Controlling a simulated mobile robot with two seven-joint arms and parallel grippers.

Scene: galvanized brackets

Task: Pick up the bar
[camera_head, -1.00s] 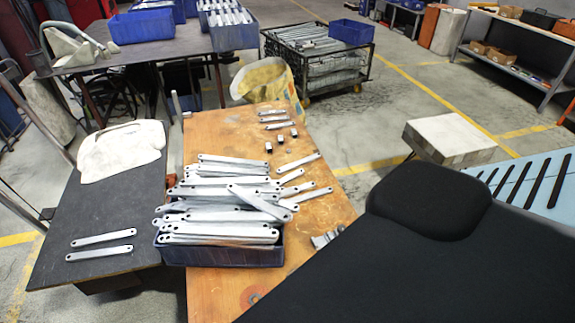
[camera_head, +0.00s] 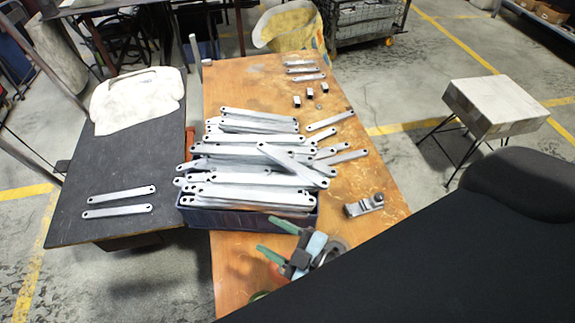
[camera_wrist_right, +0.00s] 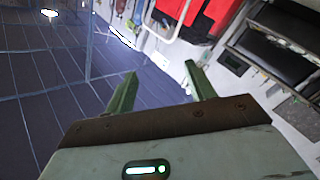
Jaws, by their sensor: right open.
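Many grey metal bars with a hole at each end lie piled in a blue crate (camera_head: 250,219) on the wooden table; one bar (camera_head: 292,165) lies aslant on top. Two more bars, an upper one (camera_head: 122,194) and a lower one (camera_head: 117,211), lie apart on the dark table at left. My right gripper (camera_head: 268,238) is at the crate's near right side, its green fingers apart and pointing left, with nothing visible between them. In the right wrist view, the same gripper (camera_wrist_right: 158,85) is open, with no bar in sight. My left gripper is not in view.
The wooden table (camera_head: 235,270) also carries loose bars right of the crate, small metal pieces farther back and a metal fitting (camera_head: 364,205) near its right edge. A pale cloth-like thing (camera_head: 137,97) lies on the dark table (camera_head: 85,165). A stool (camera_head: 495,105) stands at right.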

